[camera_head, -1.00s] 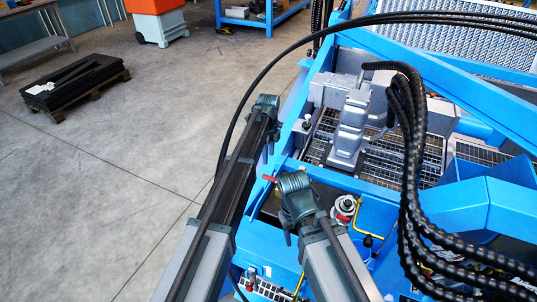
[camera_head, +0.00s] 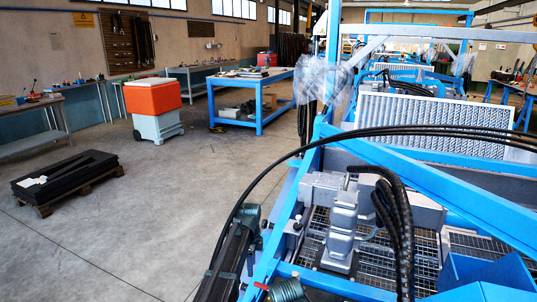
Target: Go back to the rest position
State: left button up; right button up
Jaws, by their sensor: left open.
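My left gripper (camera_head: 246,213) is at the end of the dark arm that comes up from the bottom edge. It shows small and dark beside the left blue rail of the machine, with nothing seen in it. My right gripper (camera_head: 287,290) is cut off by the bottom edge, near a blue crossbeam; its fingers are not clear. A grey metal block (camera_head: 343,222) stands on a grating inside the blue machine (camera_head: 455,195), right of my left gripper. A ribbed light panel (camera_head: 430,125) stands upright farther back on the machine.
Black hoses (camera_head: 392,215) hang over the machine at the right. A stack of dark plates (camera_head: 66,178) lies on a pallet at the left. An orange and grey bin (camera_head: 153,95) and a blue table (camera_head: 258,88) stand farther back. Grey floor at the left is open.

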pick_arm(q)
jog(key=s+a+n, duration=0.5)
jog(key=s+n, duration=0.5)
jog(key=s, duration=0.3)
jog(key=s+a+n, duration=0.5)
jog(key=s+n, duration=0.4)
jog(key=s, duration=0.3)
jog(key=s+d+r+m+y+p, duration=0.1)
jog(key=s+d+r+m+p, duration=0.2)
jog(key=d+r+p, duration=0.7)
jog(key=shift+s+d+r+m, duration=0.2)
jog(key=shift+s+r+m, duration=0.1)
jog(key=shift+s, duration=0.85)
